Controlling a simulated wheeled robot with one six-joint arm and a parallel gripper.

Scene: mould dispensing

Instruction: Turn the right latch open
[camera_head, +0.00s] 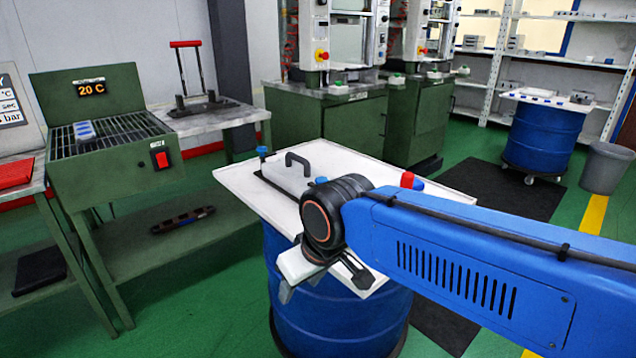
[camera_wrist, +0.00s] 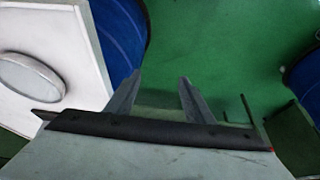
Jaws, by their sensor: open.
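A white tabletop (camera_head: 240,182) rests on a blue drum (camera_head: 340,315) in the head view. On it lies a white block (camera_head: 312,162) with a black arched handle (camera_head: 291,157). Blue knobs (camera_head: 262,151) show at its left corner and near its front. A red knob (camera_head: 407,179) and a blue part lie to the right, partly behind my arm. I cannot tell which part is the right latch. My gripper (camera_head: 323,287) is open and empty at the tabletop's front edge. In the wrist view its two fingers (camera_wrist: 156,82) stand apart over green floor, beside the tabletop.
A green heater bench (camera_head: 120,165) reading 20 C stands at left. Green machine cabinets (camera_head: 352,125) stand behind. Another drum (camera_head: 540,138) and a grey bin (camera_head: 606,165) are at back right. A round grey piece (camera_wrist: 30,76) shows on the white surface in the wrist view.

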